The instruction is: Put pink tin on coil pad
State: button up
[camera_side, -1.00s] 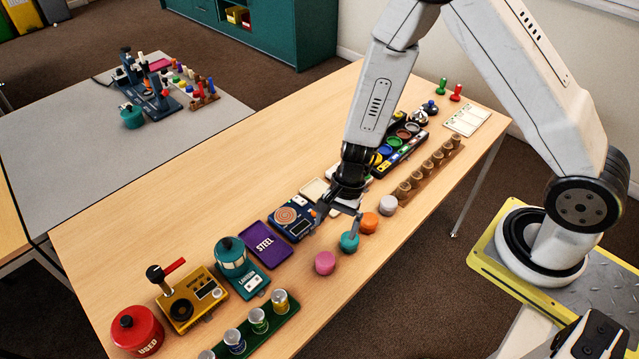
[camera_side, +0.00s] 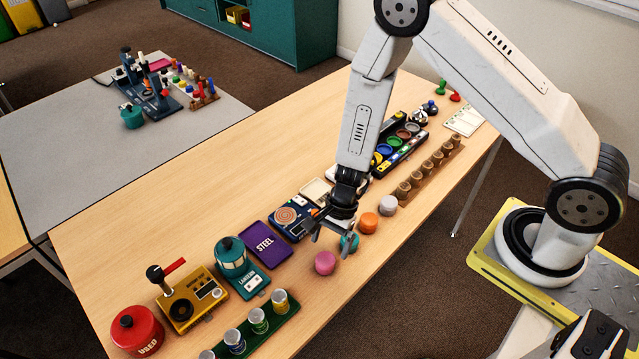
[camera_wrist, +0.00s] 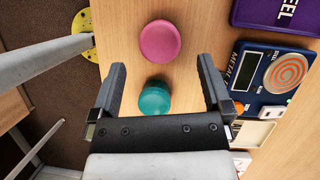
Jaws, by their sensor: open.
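The pink tin (camera_side: 325,263) stands on the table, and it shows at the top middle of the wrist view (camera_wrist: 160,41). The coil pad (camera_side: 285,215) is a round copper spiral on a dark blue device, also in the wrist view (camera_wrist: 285,71). My gripper (camera_side: 330,246) is open and empty above the row of tins, just beyond the pink tin. In the wrist view its fingers (camera_wrist: 161,80) point towards the pink tin, which is ahead of their tips. The teal tin (camera_wrist: 154,98) appears between the fingers, below them; in the side view my gripper partly hides it.
An orange tin (camera_side: 368,223) and a grey tin (camera_side: 388,205) stand beyond the teal one. The purple STEEL tray (camera_side: 265,244) lies beside the blue device. A rack of small cans (camera_side: 258,321) stands nearer the camera. Bare table lies behind the devices.

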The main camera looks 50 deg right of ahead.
aim_at(327, 257)
jog(key=shift+d+x, duration=0.2)
jog(key=shift+x, duration=2.4)
grip_shut()
jog(key=shift+r, duration=4.95)
